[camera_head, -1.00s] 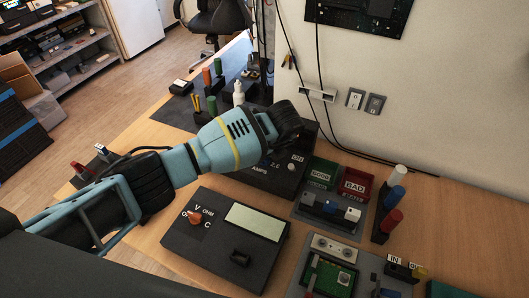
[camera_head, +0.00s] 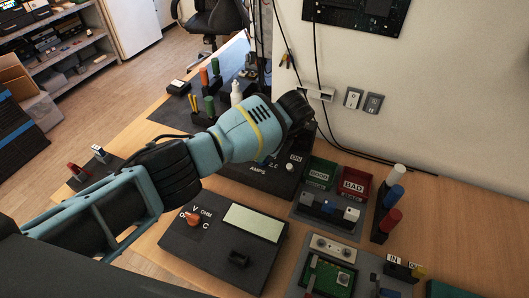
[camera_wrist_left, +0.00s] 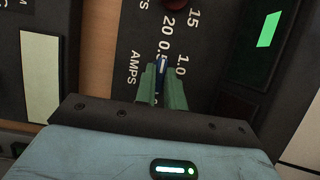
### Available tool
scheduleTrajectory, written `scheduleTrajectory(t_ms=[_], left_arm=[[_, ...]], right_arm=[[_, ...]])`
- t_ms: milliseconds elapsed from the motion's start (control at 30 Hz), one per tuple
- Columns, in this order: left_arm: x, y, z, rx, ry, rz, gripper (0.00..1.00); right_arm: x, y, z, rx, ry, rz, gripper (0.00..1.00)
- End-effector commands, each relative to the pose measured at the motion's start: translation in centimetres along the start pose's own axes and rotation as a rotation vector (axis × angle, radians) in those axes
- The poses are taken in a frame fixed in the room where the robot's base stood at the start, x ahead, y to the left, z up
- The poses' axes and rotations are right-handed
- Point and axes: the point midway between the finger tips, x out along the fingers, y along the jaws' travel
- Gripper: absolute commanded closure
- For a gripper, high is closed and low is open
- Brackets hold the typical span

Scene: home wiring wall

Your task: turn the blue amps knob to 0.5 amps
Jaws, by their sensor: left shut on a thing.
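The black power supply box (camera_head: 262,180) stands on the bench, with "AMPS" and "ON" labels showing in the head view. My left arm reaches over it and hides part of its panel, and the fingertips are hidden there. In the left wrist view, my left gripper (camera_wrist_left: 161,88) has its two green fingers closed on either side of the blue amps knob (camera_wrist_left: 162,66). The knob's pale mark points up in that view, close to the printed "0.5". My right gripper is not in view.
The multimeter (camera_head: 228,240) with an orange knob (camera_head: 193,219) lies in front of the box. Green (camera_head: 320,172) and red (camera_head: 355,184) bins stand to the right. A dark red knob (camera_wrist_left: 176,4) shows at the top of the wrist view. Cables hang along the wall.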

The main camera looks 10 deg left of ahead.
Motion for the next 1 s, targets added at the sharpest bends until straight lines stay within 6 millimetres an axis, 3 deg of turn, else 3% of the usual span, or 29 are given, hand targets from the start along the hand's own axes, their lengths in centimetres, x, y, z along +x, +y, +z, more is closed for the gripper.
scheduleTrajectory(t_ms=[367, 400, 567, 867, 1000], left_arm=[[-0.2, -0.1, 0.1, -0.004, -0.001, -0.002, 1.0], [-0.2, -0.1, 0.1, -0.004, -0.001, -0.002, 0.87], [-0.1, -0.1, 0.1, -0.004, 0.0, -0.001, 0.67], [-0.2, 0.0, 0.0, -0.003, 0.0, 0.0, 0.67], [-1.7, -0.1, 0.1, -0.003, 0.001, -0.004, 0.67]], right_arm=[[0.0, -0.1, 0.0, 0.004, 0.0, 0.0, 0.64], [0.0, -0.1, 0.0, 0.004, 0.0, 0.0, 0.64], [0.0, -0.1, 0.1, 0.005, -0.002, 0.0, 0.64], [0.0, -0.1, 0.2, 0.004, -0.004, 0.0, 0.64], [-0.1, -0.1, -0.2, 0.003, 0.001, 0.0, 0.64]])
